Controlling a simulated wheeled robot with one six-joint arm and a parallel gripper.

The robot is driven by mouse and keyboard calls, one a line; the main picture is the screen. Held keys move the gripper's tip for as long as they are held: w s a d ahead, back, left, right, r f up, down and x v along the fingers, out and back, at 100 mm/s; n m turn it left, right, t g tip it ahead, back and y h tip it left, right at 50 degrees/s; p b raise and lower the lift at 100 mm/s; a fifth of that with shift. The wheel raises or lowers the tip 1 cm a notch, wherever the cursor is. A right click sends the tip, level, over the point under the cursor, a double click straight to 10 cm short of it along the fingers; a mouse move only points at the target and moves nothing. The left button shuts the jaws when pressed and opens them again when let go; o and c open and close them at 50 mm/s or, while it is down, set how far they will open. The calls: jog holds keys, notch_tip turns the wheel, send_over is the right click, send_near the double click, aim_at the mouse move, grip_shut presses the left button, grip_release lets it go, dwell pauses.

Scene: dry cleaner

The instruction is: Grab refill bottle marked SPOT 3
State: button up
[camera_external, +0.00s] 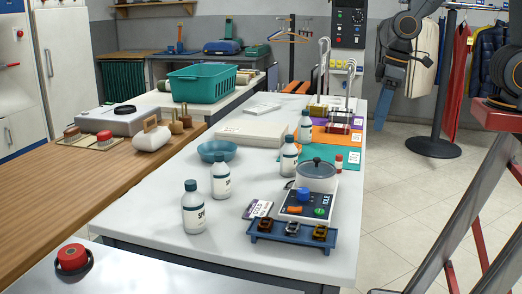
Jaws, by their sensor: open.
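Several white refill bottles with blue-grey caps stand upright on the long white table. The nearest bottle (194,212) shows a label beginning "SP". Another bottle (221,181) stands just behind it, its label too small to read in full. A third bottle (289,160) stands behind the small pot, and one more (305,131) is farther back. I cannot tell which is SPOT 3, as the numbers are not legible. My gripper (388,105) hangs at the upper right, open and empty, seen side-on, well apart from the bottles and beyond the table's right edge.
A device with a lidded pot (316,176) and a blue rack (290,236) stand near the table's front right. A blue bowl (217,150), a flat pale box (252,134) and coloured mats (332,138) lie farther back. A teal basket (202,88) is behind.

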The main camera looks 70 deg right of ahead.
notch_tip(320, 180, up, 5)
jog(key=m+t+y+b, duration=0.1)
jog(key=m+y+b, duration=0.25)
jog(key=m, duration=2.45)
send_over(289, 151)
jog(key=s+d, duration=0.2)
jog(key=d, duration=0.2)
jog(key=shift+h, duration=0.35)
jog(key=f, duration=1.5)
jog(key=shift+w+d+f+b, duration=0.1)
jog(key=shift+w+d+b, duration=0.1)
jog(key=shift+b, duration=0.1)
jog(key=shift+p+x, duration=1)
jog(key=shift+x, duration=2.75)
jog(key=shift+a, duration=0.1)
jog(key=shift+c, duration=0.3)
jog(key=c, duration=1.3)
